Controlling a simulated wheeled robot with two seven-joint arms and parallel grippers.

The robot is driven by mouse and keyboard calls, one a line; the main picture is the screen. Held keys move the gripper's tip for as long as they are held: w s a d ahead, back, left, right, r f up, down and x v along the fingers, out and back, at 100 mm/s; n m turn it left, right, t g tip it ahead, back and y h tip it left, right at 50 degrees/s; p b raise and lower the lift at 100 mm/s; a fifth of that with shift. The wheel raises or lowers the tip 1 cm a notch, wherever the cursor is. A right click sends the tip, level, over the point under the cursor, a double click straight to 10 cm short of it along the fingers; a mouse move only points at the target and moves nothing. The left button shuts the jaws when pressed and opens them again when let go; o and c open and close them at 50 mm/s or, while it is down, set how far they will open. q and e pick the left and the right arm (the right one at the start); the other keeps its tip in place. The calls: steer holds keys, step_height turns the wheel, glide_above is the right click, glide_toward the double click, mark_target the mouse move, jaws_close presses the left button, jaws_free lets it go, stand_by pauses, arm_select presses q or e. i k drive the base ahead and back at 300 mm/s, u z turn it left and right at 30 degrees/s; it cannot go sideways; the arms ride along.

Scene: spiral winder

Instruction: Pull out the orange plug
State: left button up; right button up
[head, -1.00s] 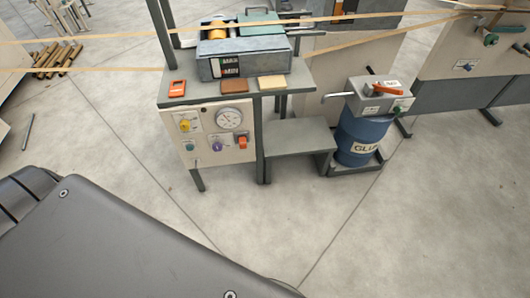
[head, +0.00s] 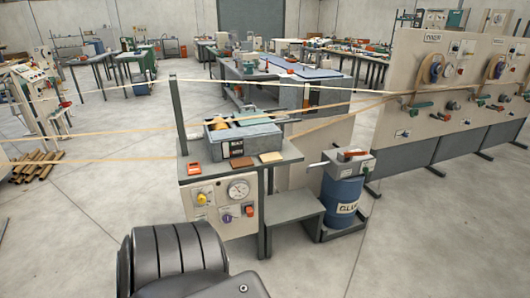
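A small orange piece (head: 249,210) sits at the lower right of the cream control panel (head: 208,223) on the front of the glue station. It looks like the orange plug, but it is too small to be sure. Above it on the panel is a round white gauge (head: 238,189), and to its left are a yellow knob (head: 201,199) and a purple knob (head: 226,214). Neither of my grippers is in view.
A flat orange device (head: 194,168) lies on the station's grey table. A low grey step (head: 292,207) and a blue glue drum (head: 341,193) stand to the right. Tan strips stretch across at height. Part of my own body fills the bottom.

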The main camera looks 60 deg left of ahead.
mark_target(250, 211)
steer(key=u, duration=0.05)
steer(key=i, duration=2)
steer(key=u, duration=1.6)
steer(key=i, duration=0.95)
steer(key=u, duration=1.05)
